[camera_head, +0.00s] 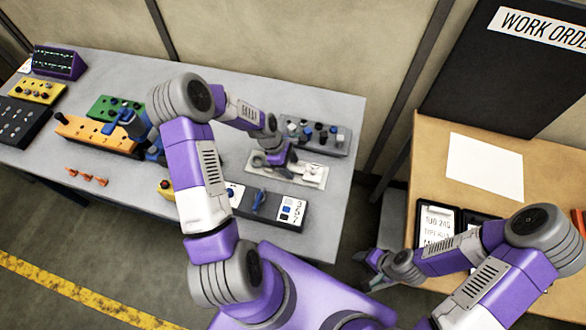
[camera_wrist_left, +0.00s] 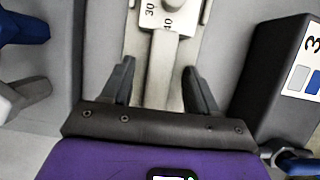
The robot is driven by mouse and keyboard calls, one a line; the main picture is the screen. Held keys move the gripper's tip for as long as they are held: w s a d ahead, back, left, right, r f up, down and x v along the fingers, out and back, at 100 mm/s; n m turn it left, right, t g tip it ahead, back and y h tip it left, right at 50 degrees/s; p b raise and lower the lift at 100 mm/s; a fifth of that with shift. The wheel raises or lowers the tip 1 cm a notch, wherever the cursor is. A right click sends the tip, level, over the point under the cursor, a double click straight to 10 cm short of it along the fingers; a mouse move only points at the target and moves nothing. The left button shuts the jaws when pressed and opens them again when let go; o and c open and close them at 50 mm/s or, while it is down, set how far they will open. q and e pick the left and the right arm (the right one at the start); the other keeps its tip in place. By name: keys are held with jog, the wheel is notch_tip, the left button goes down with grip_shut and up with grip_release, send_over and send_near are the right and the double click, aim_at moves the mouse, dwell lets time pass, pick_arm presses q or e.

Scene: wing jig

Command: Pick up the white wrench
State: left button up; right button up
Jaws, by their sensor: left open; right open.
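The white wrench (camera_head: 303,170) appears to lie on a pale plate (camera_head: 318,182) on the grey table, partly hidden by my left gripper. In the left wrist view, a pale bar (camera_wrist_left: 161,68) with a block marked 30 and 40 runs between my fingers, and I take it as the wrench. My left gripper (camera_head: 284,168) is over the plate. In its wrist view (camera_wrist_left: 160,85) the fingers are open, one on each side of the bar, with gaps; contact is not visible. My right gripper (camera_head: 370,268) is open and empty, left of the brown desk.
A grey box with knobs (camera_head: 315,137) stands just behind the plate. A dark box with white labels (camera_head: 270,205) is in front. Orange (camera_head: 85,132) and green (camera_head: 110,108) blocks are at left. The brown desk (camera_head: 540,170) holds paper and a dark sign.

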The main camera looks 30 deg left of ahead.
pick_arm(q)
jog(key=shift+f, duration=0.1)
jog(key=shift+c, duration=0.2)
grip_shut()
dwell(0.4)
